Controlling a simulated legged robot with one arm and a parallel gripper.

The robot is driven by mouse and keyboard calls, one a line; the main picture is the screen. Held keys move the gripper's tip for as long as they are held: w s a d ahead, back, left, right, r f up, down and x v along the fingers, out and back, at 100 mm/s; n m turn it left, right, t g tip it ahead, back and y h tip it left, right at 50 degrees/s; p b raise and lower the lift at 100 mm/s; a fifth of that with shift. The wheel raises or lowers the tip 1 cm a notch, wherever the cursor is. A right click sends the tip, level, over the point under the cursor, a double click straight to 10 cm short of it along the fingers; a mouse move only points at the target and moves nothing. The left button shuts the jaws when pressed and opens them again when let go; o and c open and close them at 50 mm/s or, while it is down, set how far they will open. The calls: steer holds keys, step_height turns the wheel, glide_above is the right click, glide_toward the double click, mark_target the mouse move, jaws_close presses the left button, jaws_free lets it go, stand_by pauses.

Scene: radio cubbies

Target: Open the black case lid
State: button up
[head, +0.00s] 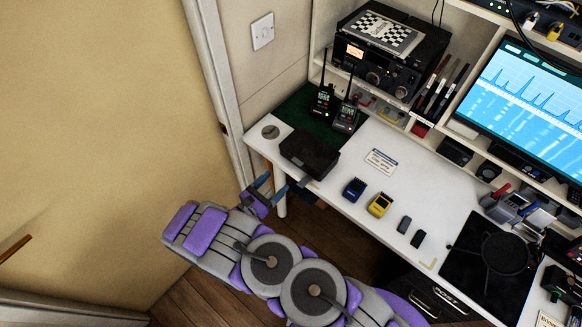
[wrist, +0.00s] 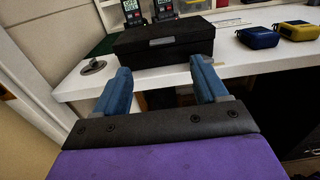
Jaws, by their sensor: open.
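The black case (head: 310,153) sits on the white desk near its left front corner, with its lid shut. In the wrist view the black case (wrist: 164,41) lies straight ahead, with a grey latch or handle piece (wrist: 163,42) on its front face. My gripper (head: 265,186) is just off the desk's front edge, close to the case. In the wrist view my gripper (wrist: 160,78) has its two blue fingers spread apart with nothing between them. The fingertips look apart from the case.
Two handheld radios (head: 335,105) stand behind the case on a green mat. A blue pouch (head: 354,189) and a yellow pouch (head: 380,204) lie to its right. A grey disc (head: 270,131) is at the desk's left corner. A wall and door frame (head: 215,80) are at left.

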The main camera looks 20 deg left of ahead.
steer(key=b, duration=0.2)
glide_toward(308, 152)
steer(key=w, duration=0.2)
steer(key=shift+w+d+f, duration=0.1)
steer(key=shift+d+f, duration=0.05)
steer(key=shift+f, duration=0.1)
jaws_close()
stand_by(0.4)
